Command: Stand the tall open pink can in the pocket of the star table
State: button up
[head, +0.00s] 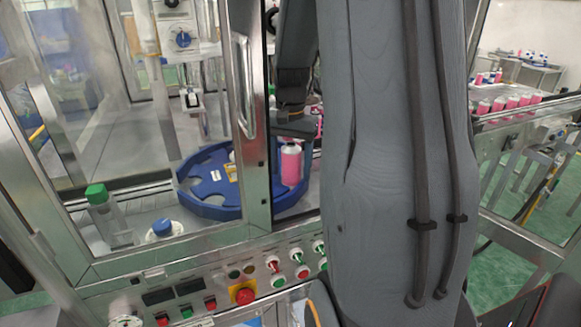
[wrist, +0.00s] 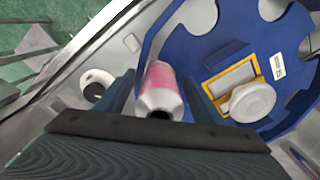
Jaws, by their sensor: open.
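The tall pink can (head: 291,166) stands upright at the right edge of the blue star table (head: 211,203). The wrist view shows the can (wrist: 160,92) with its pale shoulder and dark open mouth towards me, at the rim of the star table (wrist: 195,45). It appears to sit in a rim pocket, but its base is hidden. My gripper (wrist: 160,98) is open, with one finger on each side of the can. In the head view my gripper (head: 294,126) is at the can's top, partly hidden by my arm.
A white round part on a yellow-framed block (wrist: 250,98) is on the star table. A metal door frame (head: 250,120) stands close left of my arm. Several pink cans (head: 512,103) line the right conveyor.

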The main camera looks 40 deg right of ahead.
aim_at(290, 148)
jog(key=shift+r, duration=0.1)
jog(key=shift+r+b, duration=0.8)
jog(key=shift+r, duration=3)
